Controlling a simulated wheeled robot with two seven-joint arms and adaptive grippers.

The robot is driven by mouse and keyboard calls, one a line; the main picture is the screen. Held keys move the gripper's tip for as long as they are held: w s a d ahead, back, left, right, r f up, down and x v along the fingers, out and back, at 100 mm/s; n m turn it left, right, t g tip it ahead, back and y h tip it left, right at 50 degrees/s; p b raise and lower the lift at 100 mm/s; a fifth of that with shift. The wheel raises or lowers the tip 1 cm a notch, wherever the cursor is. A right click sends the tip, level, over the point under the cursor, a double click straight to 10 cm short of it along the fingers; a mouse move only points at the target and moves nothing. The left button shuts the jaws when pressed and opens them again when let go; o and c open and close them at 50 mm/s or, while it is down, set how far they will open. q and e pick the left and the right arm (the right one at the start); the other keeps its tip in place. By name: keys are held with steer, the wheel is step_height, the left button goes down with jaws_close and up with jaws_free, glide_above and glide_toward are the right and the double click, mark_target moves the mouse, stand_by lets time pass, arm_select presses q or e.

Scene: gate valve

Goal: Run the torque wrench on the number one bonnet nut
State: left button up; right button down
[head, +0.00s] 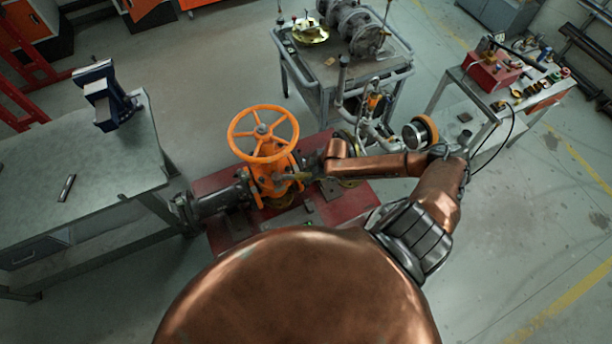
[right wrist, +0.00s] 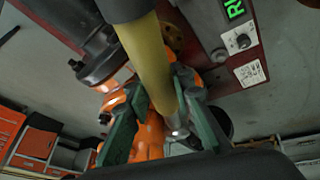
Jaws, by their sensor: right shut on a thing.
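The orange gate valve (head: 268,182) stands on a red stand, with its handwheel (head: 281,151) on top. My right gripper (head: 312,170) is just right of the valve body. In the right wrist view, its green-padded fingers (right wrist: 163,128) are shut on a yellow-handled tool (right wrist: 149,58), which appears to be the torque wrench. The orange valve body (right wrist: 150,138) lies behind the fingers. The number one bonnet nut and any contact with the tool cannot be made out. My left gripper is not in view.
The red stand (head: 346,200) carries a lit green display (right wrist: 235,8) and a knob (right wrist: 242,41). A workbench (head: 95,170) with a blue vise (head: 108,97) is at left. A cart (head: 335,75) stands behind, and a tool table (head: 470,100) at right. Floor at lower right is clear.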

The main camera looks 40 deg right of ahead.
steer(key=shift+w+r+p, duration=0.1)
steer(key=shift+r+p, duration=0.15)
steer(key=shift+p, duration=0.15)
stand_by(0.5)
stand_by(0.3)
